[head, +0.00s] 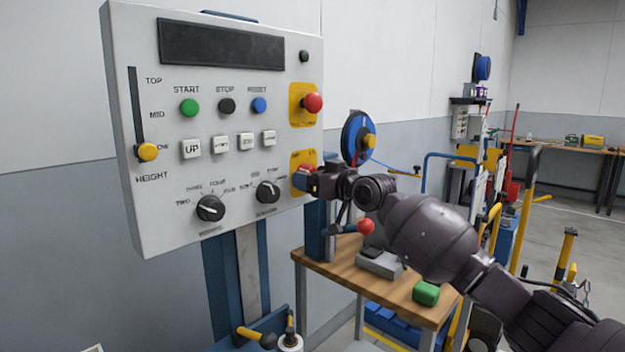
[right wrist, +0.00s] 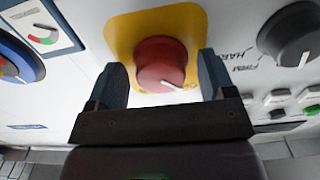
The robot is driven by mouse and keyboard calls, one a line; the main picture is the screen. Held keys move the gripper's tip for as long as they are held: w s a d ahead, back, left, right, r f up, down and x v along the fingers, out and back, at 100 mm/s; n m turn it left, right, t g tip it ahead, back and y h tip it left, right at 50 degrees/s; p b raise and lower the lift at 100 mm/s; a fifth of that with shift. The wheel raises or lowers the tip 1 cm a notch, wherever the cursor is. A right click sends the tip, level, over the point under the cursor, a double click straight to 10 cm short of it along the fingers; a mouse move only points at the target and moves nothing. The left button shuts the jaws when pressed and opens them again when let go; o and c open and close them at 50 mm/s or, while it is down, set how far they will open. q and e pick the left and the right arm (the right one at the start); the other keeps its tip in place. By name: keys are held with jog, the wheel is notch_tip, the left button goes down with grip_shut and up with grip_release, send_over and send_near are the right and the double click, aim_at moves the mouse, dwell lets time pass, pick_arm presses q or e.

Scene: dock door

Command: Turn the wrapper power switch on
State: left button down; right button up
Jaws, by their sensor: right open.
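The power switch is a red rotary knob (right wrist: 161,66) with a white pointer line, on a yellow plate (right wrist: 120,27) in the right wrist view. Its pointer aims toward the right, near small lettering partly hidden by a finger. In the head view the yellow plate (head: 296,156) is at the lower right of the grey control panel (head: 165,235), its knob mostly hidden by my gripper. My right gripper (head: 307,178) is open, its two fingers on either side of the knob; contact cannot be told. My left gripper is not in view.
A red emergency button (head: 313,103) sits above the switch. Black dials (head: 268,191) and push buttons (head: 245,142) lie to its left. A wooden bench (head: 345,273) with a green block (head: 425,293) stands below my right arm.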

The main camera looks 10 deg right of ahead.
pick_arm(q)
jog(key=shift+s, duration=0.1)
pick_arm(e)
jog(key=shift+c, duration=0.5)
jog(key=c, duration=0.8)
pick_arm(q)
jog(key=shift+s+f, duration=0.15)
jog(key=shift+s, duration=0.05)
